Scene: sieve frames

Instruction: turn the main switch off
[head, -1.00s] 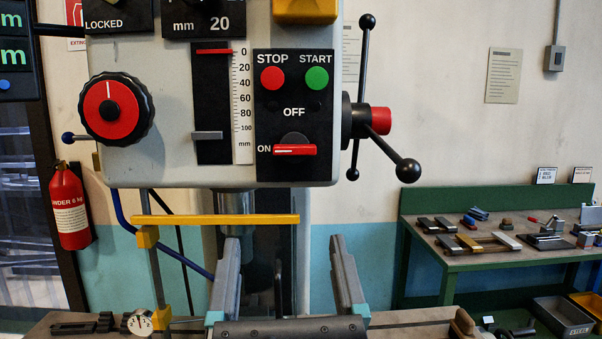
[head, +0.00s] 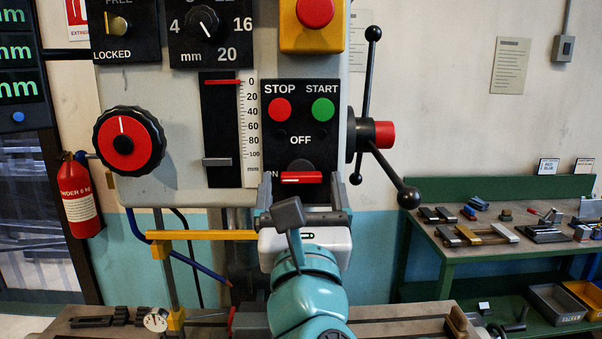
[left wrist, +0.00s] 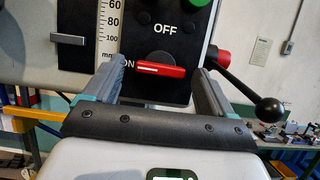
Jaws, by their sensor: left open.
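The main switch (head: 301,178) is a red bar handle on a dark knob, low on the black control panel (head: 272,140). The handle lies level, with its white line toward the ON label at its left; OFF is printed above. In the left wrist view, the red handle (left wrist: 160,70) shows between the fingertips. My left gripper (head: 301,190) is open and empty, its fingers reaching toward the panel, one on each side of the handle. I cannot tell how far the tips are from the panel. My right gripper is not in view.
The red STOP button (head: 280,110) and green START button (head: 322,110) sit above the switch. A spoked feed handle (head: 384,135) juts out at the right, with one ball-ended arm low near my gripper. A yellow bar (head: 202,235) crosses below left.

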